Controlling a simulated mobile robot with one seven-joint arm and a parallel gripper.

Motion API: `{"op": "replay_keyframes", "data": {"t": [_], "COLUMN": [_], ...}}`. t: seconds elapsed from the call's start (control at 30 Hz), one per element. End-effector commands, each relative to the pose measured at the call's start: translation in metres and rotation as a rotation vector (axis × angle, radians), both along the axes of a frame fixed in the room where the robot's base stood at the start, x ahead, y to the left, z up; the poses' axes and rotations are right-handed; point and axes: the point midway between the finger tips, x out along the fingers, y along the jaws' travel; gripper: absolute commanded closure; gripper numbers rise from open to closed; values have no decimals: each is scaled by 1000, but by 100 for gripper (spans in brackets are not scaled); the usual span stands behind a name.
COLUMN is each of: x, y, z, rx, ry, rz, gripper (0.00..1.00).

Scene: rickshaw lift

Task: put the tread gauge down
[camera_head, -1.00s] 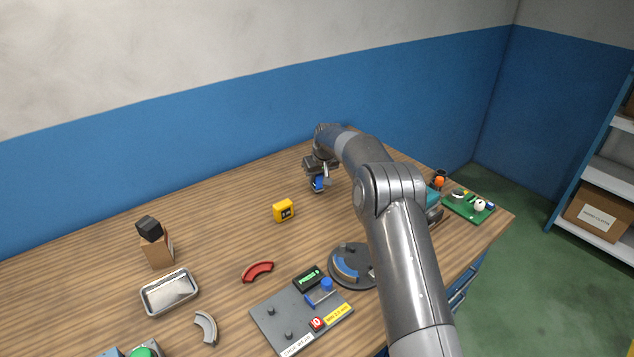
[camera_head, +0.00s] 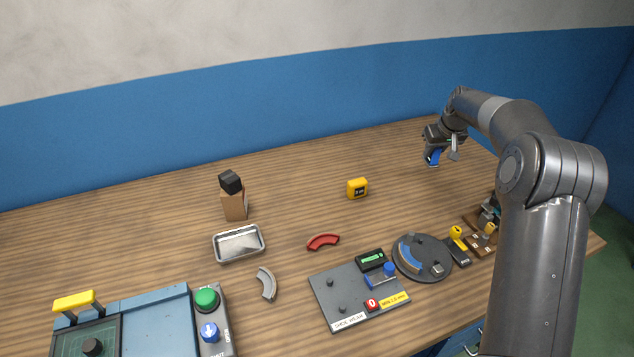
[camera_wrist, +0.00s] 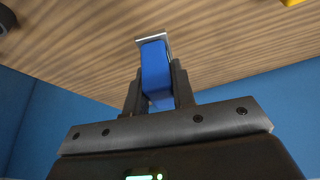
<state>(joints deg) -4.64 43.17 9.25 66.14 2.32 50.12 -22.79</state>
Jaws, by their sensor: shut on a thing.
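My gripper (camera_head: 434,150) is over the far right part of the wooden table. It is shut on a small blue thing, which I take to be the tread gauge (camera_head: 432,158). In the wrist view the gauge (camera_wrist: 155,68) sticks out between the two dark fingers (camera_wrist: 157,88). It has a blue body and a pale metal plate across its outer end. Its lower end seems to be a little above the bare wood, but the exact gap cannot be told.
A yellow block (camera_head: 357,188) stands left of my gripper. Nearer are a round dark turntable (camera_head: 437,268), a grey plate (camera_head: 335,305), a red curved piece (camera_head: 323,242), a grey curved piece (camera_head: 266,284) and a metal tray (camera_head: 238,254). The wood around my gripper is clear.

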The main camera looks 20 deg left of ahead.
Motion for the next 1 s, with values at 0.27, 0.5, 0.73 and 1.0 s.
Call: {"op": "replay_keyframes", "data": {"t": [0.27, 0.5, 0.73, 1.0], "x": [-49, -117, -162, -179], "y": [111, 210, 260, 296], "z": [3, 3, 3, -12], "rx": [-3, -4, -1, -1], "ry": [0, 0, -1, 1], "rz": [91, 174, 219, 234], "gripper": [100, 100, 100, 100]}}
